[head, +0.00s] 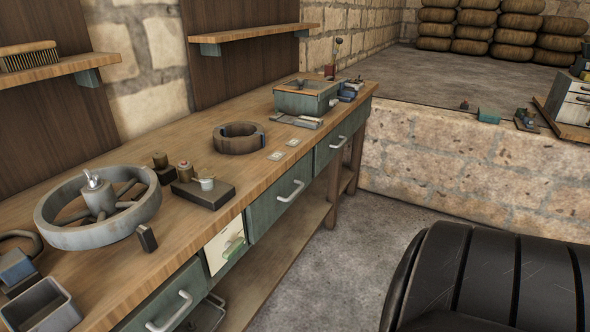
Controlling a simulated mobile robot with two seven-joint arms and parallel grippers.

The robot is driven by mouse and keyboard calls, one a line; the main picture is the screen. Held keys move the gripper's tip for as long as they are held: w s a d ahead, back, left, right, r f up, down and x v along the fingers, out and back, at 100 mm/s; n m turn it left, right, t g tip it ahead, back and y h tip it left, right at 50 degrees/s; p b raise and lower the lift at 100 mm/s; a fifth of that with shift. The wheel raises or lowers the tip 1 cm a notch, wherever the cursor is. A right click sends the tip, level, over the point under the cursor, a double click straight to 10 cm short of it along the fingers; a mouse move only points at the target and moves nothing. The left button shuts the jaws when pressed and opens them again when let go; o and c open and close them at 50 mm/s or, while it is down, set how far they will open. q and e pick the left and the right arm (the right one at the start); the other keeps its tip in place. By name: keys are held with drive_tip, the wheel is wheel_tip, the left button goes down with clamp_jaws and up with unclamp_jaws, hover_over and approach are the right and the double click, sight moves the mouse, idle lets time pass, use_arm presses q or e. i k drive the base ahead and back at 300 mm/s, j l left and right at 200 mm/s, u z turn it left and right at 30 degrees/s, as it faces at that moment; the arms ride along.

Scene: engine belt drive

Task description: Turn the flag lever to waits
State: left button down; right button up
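I cannot make out a flag lever for certain. At the far end of the workbench (165,134), a thin upright rod with a dark knob (338,41) stands near a small red piece (330,72). They are too small to tell whether they are the lever or which way it is set. Neither my left nor my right gripper is in view.
A spoked wheel (60,236), a dark ring (238,146) and a green-grey box (304,104) stand on the bench. A low stone wall (470,165) closes the back. Grey floor (345,235) is open beside the bench. A black rounded form (500,280) fills the lower right.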

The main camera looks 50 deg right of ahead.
sight(231, 248)
drive_tip(key=z, duration=1.25)
drive_tip(key=l, duration=0.1)
